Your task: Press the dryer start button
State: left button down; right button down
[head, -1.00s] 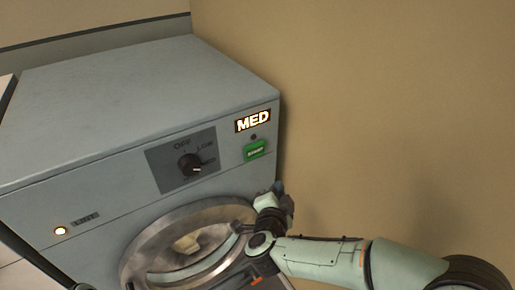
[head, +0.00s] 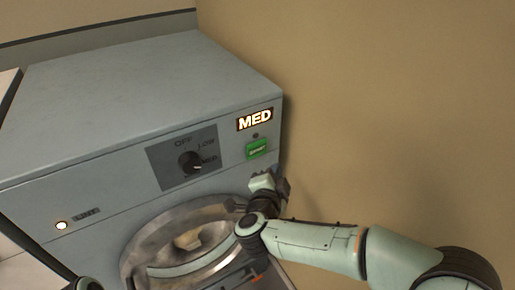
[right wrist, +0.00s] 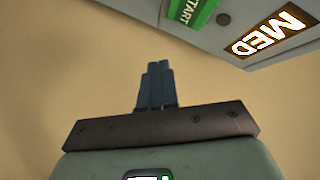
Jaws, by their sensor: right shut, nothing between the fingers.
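The green START button (head: 257,149) is on the upper right of the dryer's front (head: 110,190), below the lit MED sign (head: 255,120). It also shows at the top of the right wrist view (right wrist: 188,12). My right gripper (head: 280,182) is just below the button near the dryer's right edge, apart from it. In the right wrist view, its blue fingers (right wrist: 158,66) are together and empty, with a gap between their tips and the button. My left gripper is not in view.
A dark knob (head: 191,162) points toward MED on its panel. The round door (head: 190,245) is below, partly behind my right arm. A small lit lamp (head: 61,225) is at lower left. A tan wall (head: 400,120) stands close on the right.

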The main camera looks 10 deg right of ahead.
aim_at(265, 148)
jog(key=shift+w+a+p, duration=0.3)
jog(key=shift+w, duration=0.6)
jog(key=shift+w+a+p, duration=0.35)
jog(key=shift+w, duration=0.5)
jog(key=shift+w+a+p, duration=0.3)
jog(key=shift+w, duration=0.6)
jog(key=shift+w, duration=0.15)
jog(key=shift+w+a, duration=0.15)
jog(key=shift+w, duration=0.15)
